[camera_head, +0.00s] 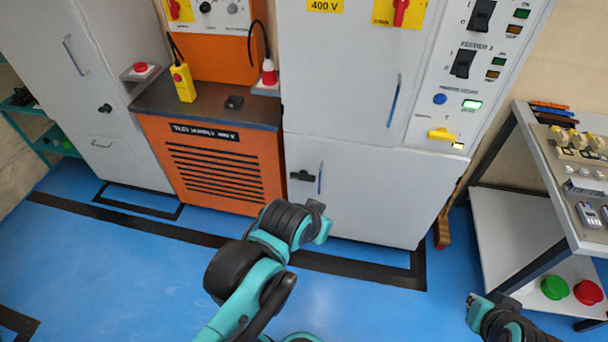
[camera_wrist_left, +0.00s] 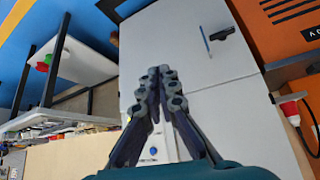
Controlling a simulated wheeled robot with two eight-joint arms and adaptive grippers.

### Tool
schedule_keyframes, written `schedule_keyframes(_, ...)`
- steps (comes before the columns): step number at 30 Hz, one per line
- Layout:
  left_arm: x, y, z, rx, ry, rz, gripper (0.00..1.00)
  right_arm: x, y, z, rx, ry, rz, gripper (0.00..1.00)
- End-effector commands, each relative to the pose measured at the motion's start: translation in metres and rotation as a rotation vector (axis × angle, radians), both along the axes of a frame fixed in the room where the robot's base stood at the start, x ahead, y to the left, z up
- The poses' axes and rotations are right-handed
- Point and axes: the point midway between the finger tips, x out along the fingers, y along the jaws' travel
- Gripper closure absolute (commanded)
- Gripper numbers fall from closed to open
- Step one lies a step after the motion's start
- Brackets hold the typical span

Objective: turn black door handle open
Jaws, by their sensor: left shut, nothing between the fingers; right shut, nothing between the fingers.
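A black door handle (camera_head: 301,176) sits on the lower white door (camera_head: 375,195) of the middle cabinet, beside a blue vertical bar (camera_head: 320,178). In the left wrist view, turned on its side, the handle (camera_wrist_left: 222,33) and bar show at the upper right. My left gripper (camera_wrist_left: 164,75) is shut and empty in front of the cabinet, clear of the handle. In the head view its arm reaches up below the door, and its fingers are largely hidden by the wrist. My right gripper (camera_head: 474,300) is shut and empty at the lower right, far from the handle.
Another black handle (camera_head: 105,108) is on the grey cabinet at left. An orange unit (camera_head: 215,165) stands between the cabinets. A shelved cart (camera_head: 520,215) with parts, a green button and a red button is at right. The blue floor (camera_head: 120,260) is clear at left.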

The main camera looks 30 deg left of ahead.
Motion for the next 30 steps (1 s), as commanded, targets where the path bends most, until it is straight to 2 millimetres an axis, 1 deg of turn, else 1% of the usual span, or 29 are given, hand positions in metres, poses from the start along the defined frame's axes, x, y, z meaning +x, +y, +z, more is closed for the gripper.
schedule_keyframes(3,0.033,0.01,0.01,0.0,-0.013,0.026,1.0,0.0,0.0,0.005,0.0,0.0,0.0,1.0)
schedule_keyframes(5,0.054,0.018,0.013,0.0,-0.021,0.043,1.0,0.0,0.0,0.007,0.0,0.0,0.0,1.0)
schedule_keyframes(6,0.07,0.024,0.014,0.0,-0.027,0.054,1.0,0.0,0.0,0.009,0.0,0.0,0.0,1.0)
schedule_keyframes(7,0.081,0.029,0.014,0.001,-0.032,0.064,1.0,0.0,0.0,0.01,0.0,0.0,0.0,1.0)
schedule_keyframes(9,0.107,0.04,0.011,0.002,-0.043,0.084,1.0,0.0,0.0,0.013,0.0,0.0,0.0,1.0)
schedule_keyframes(11,0.128,0.051,0.006,0.002,-0.052,0.101,1.0,0.0,0.0,0.015,0.0,0.0,0.0,1.0)
schedule_keyframes(12,0.142,0.058,0.002,0.003,-0.058,0.113,1.0,0.0,0.0,0.016,0.0,0.0,0.0,1.0)
schedule_keyframes(14,0.163,0.07,-0.006,0.004,-0.068,0.131,1.0,0.0,0.0,0.018,0.0,0.0,0.0,1.0)
schedule_keyframes(15,0.176,0.079,-0.013,0.004,-0.073,0.142,1.0,0.0,0.0,0.02,0.0,0.0,0.0,1.0)
schedule_keyframes(17,0.195,0.092,-0.025,0.005,-0.082,0.159,1.0,0.0,0.0,0.022,0.0,0.0,0.0,1.0)
schedule_keyframes(18,0.207,0.101,-0.034,0.007,-0.088,0.171,1.0,0.0,0.0,0.024,0.0,0.0,0.0,1.0)
schedule_keyframes(20,0.223,0.115,-0.049,0.009,-0.098,0.189,1.0,0.0,0.0,0.026,0.0,0.0,0.0,1.0)
schedule_keyframes(21,0.233,0.124,-0.06,0.009,-0.104,0.2,1.0,0.0,0.0,0.027,0.0,0.0,0.0,1.0)
schedule_keyframes(23,0.247,0.138,-0.078,0.011,-0.112,0.217,1.0,0.0,0.0,0.029,0.0,0.0,0.0,1.0)
schedule_keyframes(24,0.255,0.148,-0.091,0.013,-0.118,0.229,1.0,0.0,0.0,0.031,0.0,0.0,0.0,1.0)
schedule_keyframes(26,0.265,0.162,-0.112,0.016,-0.127,0.245,1.0,0.0,0.0,0.033,0.0,0.0,0.0,1.0)
schedule_keyframes(27,0.27,0.17,-0.125,0.018,-0.133,0.255,1.0,0.0,0.0,0.034,0.0,0.0,0.0,1.0)
schedule_keyframes(30,0.278,0.188,-0.155,0.021,-0.144,0.277,1.0,0.0,0.0,0.037,0.0,0.0,0.0,1.0)
